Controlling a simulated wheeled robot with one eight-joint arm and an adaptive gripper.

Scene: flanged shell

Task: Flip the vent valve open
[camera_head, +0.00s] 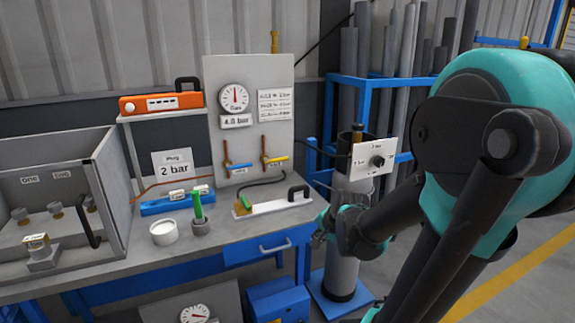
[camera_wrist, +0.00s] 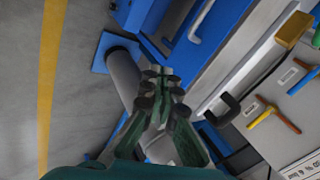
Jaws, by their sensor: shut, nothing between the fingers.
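A grey panel (camera_head: 225,120) at the back of the bench carries two small lever valves on copper-coloured pipes. The left valve (camera_head: 238,166) has a blue lever and the right valve (camera_head: 276,159) a yellow one. Both levers lie nearly level across their pipes. I cannot read which is the vent valve. In the wrist view the two valves show at the right edge, one at the upper right (camera_wrist: 303,81) and one lower (camera_wrist: 262,116). My gripper (camera_head: 322,230) is shut and empty, in front of the bench's right end, well apart from both valves. Its fingers (camera_wrist: 160,75) point away from the panel.
A grey cylinder (camera_head: 342,255) with a white dial plate (camera_head: 375,158) stands beside the bench, close to my gripper. A white bar with a black handle (camera_head: 290,200), a green-handled tool (camera_head: 198,205) and a white cup (camera_head: 164,232) stand on the bench.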

